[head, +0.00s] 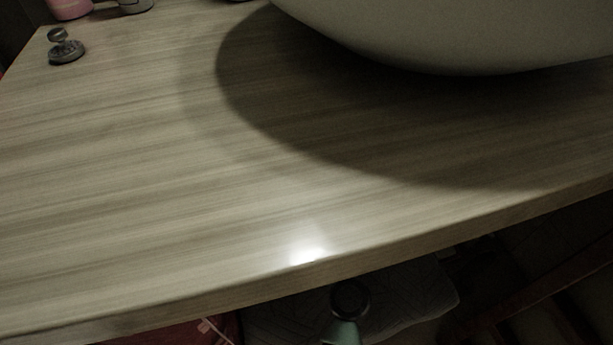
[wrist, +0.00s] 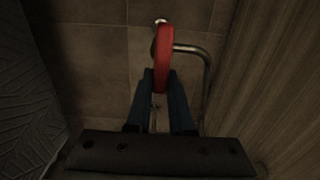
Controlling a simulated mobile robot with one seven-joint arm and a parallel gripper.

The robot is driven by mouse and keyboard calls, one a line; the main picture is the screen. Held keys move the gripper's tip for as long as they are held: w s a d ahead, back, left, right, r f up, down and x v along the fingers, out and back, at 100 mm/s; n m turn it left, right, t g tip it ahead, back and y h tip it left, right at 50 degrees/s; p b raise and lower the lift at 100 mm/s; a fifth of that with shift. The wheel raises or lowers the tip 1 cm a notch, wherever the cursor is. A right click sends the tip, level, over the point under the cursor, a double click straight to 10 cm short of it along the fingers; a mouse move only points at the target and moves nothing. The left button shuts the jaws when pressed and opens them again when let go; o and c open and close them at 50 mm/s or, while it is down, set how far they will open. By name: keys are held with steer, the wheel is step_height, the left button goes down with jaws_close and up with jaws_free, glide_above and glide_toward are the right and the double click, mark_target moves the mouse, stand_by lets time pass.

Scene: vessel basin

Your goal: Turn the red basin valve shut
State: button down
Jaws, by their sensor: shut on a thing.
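The red basin valve (wrist: 164,52) shows in the wrist view at upper centre, as a narrow red handle seen nearly edge-on. My gripper (wrist: 160,80) is in the same view, with its two dark blue fingers on either side of the lower end of the red handle. The fingers are shut on it. A metal pipe (wrist: 206,70) bends from behind the valve to the right and down. The valve does not show in the head view, and my gripper's fingers are not seen there.
In the head view a wooden countertop (head: 120,190) carries a pale basin (head: 450,35) and a small metal stopper (head: 66,48). Tiled wall (wrist: 90,50) lies behind the valve. A wooden panel (wrist: 280,80) is close on the right, a patterned pale surface (wrist: 25,110) on the left.

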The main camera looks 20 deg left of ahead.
steer(key=c, duration=0.8)
jaws_free()
steer(key=p+v, duration=0.2)
steer(key=v, duration=1.1)
